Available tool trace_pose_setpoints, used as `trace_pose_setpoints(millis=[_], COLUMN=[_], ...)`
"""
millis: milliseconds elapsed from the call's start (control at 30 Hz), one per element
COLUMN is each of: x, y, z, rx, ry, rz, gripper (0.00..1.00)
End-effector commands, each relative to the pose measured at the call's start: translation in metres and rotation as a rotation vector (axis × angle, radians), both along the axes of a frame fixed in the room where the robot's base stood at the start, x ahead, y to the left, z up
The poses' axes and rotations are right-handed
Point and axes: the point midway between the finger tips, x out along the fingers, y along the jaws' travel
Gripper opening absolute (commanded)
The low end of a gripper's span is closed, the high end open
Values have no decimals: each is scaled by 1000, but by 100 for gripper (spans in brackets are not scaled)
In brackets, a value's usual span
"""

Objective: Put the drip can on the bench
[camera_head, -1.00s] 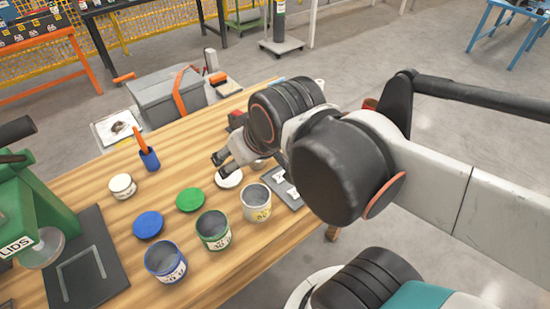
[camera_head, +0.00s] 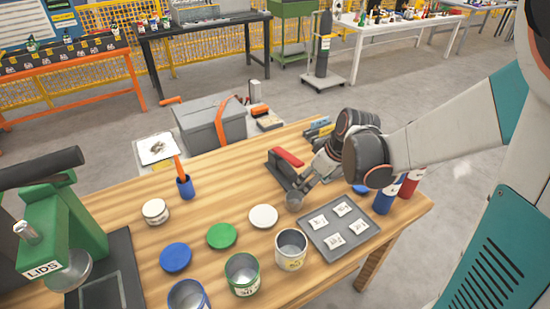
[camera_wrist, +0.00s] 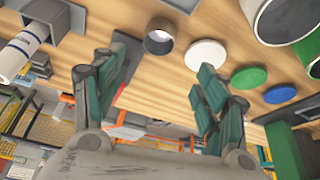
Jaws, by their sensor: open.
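A small grey round can (camera_head: 294,201), which may be the drip can, stands upright on the wooden bench (camera_head: 215,190). It also shows in the wrist view (camera_wrist: 158,41), its open top facing up. My gripper (camera_head: 304,189) is just behind the can, low over the bench. In the wrist view its two fingers (camera_wrist: 162,82) are spread apart with nothing between them. The can lies beyond the fingertips, roughly in line with the gap, and looks clear of both. No label on the can is readable.
A white lid (camera_head: 263,216) and open cans, one cream (camera_head: 291,249), are close in front. A grey tray with white packets (camera_head: 340,229) is at right. A red-handled tool (camera_head: 287,160) sits behind the gripper. Blue and red cylinders (camera_head: 386,196) stand near the right edge.

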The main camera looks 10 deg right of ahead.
Motion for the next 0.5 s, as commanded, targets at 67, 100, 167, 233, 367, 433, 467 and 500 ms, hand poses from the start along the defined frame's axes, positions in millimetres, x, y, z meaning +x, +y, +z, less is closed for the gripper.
trace_pose_setpoints(millis=[67,100,167,233,367,433,467,500], x=[5,6,8,10,17,21,23,25], y=[-2,-3,-3,-2,3,6,7,8], z=[-9,-12,-17,-24,-45,-58,-64,-70], rx=[3,3,3,4,4,5,5,5], ry=[3,4,6,7,6,7,7,7], rz=[18,27,35,40,43,42,42,41], gripper=[67,67,67,67,67,67,67,67])
